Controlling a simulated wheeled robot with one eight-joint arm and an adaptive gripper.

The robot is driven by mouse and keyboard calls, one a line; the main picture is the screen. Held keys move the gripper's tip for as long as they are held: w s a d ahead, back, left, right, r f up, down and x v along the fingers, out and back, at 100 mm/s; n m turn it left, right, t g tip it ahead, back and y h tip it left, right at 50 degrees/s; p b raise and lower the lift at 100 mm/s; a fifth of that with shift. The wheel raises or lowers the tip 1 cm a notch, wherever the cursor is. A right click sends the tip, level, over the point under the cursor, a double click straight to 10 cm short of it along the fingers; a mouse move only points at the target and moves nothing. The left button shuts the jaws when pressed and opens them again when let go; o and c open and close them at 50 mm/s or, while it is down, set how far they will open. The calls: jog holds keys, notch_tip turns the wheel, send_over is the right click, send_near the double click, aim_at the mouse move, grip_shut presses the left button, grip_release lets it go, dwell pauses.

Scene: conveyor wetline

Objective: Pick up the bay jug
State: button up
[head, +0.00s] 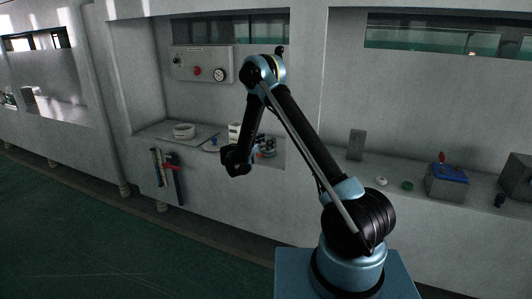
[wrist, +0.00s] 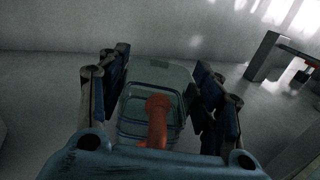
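The jug (wrist: 160,77) is a translucent grey-green container with an orange-red part (wrist: 158,118) on its near side. It shows in the wrist view, between the two fingers. My gripper (wrist: 162,80) has its blue-and-dark fingers spread wide, one on each side of the jug. Whether the pads touch its sides cannot be told. In the head view my gripper (head: 266,146) is low at the bay shelf, beside a small reddish patch, and mostly hides what stands there.
A control panel (head: 203,64) is on the wall above. Red and blue tools (head: 174,175) hang below the shelf. A blue-topped box (head: 446,182) stands on the right ledge.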

jog(key=shift+c, duration=0.4)
jog(key=shift+r, duration=0.15)
notch_tip(320, 180, up, 10)
jog(key=shift+f, duration=0.2)
dwell(0.7)
